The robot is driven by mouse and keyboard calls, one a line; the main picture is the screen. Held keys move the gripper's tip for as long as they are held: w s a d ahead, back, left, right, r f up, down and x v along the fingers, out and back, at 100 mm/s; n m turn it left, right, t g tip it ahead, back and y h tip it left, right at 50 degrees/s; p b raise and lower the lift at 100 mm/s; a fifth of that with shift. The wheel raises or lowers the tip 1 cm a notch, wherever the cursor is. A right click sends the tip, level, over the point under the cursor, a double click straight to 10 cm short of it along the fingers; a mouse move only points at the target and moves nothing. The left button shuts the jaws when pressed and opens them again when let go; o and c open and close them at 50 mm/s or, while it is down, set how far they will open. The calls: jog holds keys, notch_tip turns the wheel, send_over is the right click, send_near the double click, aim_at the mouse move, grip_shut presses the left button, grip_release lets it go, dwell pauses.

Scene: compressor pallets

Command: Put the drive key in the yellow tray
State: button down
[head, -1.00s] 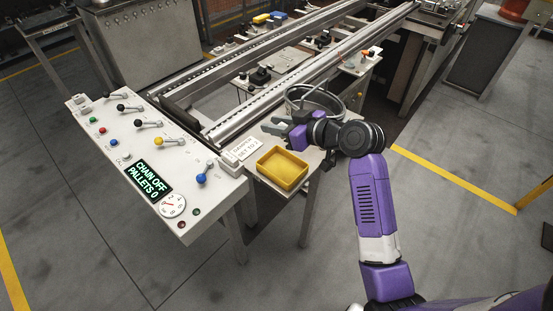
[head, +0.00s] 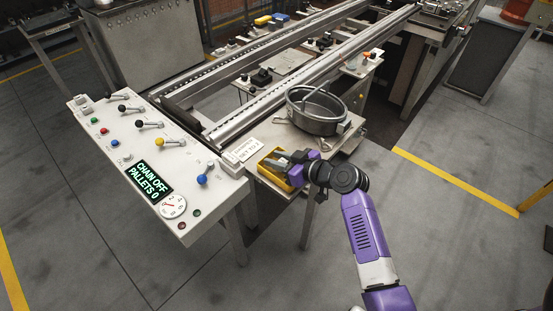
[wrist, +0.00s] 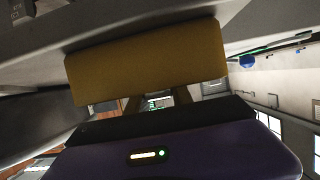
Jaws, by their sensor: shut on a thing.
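The yellow tray (head: 267,177) sits on the small side table beside the control console. My gripper (head: 278,164) reaches over the tray from the right and hides much of its inside. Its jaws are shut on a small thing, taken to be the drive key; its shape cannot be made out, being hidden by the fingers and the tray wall. In the wrist view, the tray's outer wall (wrist: 150,62) fills the middle, and my gripper's fingers (wrist: 158,103) pass behind its rim. Whether the held thing touches the tray floor cannot be told.
A round metal pan (head: 318,124) stands behind the tray on the same table. A printed card (head: 243,150) lies left of the tray. The console (head: 140,150) with levers is at left; its display reads CHAIN OFF, PALLETS 0. Conveyor rails (head: 300,80) run behind.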

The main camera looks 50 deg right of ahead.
jog(key=shift+f, duration=0.15)
jog(key=c, duration=1.1)
grip_release()
jog(key=shift+r, duration=0.2)
